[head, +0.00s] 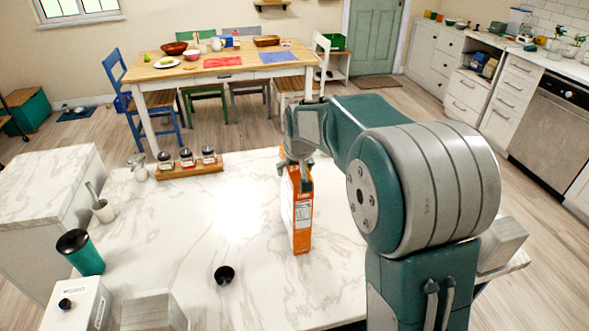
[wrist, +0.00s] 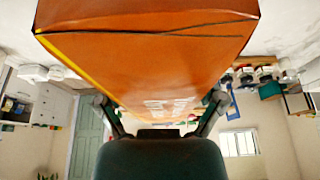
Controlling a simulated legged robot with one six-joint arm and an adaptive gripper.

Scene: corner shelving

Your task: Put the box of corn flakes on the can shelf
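The orange box of corn flakes (head: 302,222) is upright at the middle of the white marble counter; I cannot tell whether its base touches the surface. My gripper (head: 299,180) is at the upper part of the box, coming from above and behind. In the wrist view, the box (wrist: 150,70) fills the upper middle, and my gripper's fingers (wrist: 160,108) lie against its two sides, shut on it. The far fingertips are partly hidden by the box. I cannot make out a can shelf in either view.
The marble counter (head: 180,250) holds a spice rack with jars (head: 190,165), a small black cup (head: 224,274), a teal tumbler (head: 80,252) and a white mortar (head: 103,211). Bare counter surrounds the box at left. A dining table (head: 215,70) with chairs stands behind.

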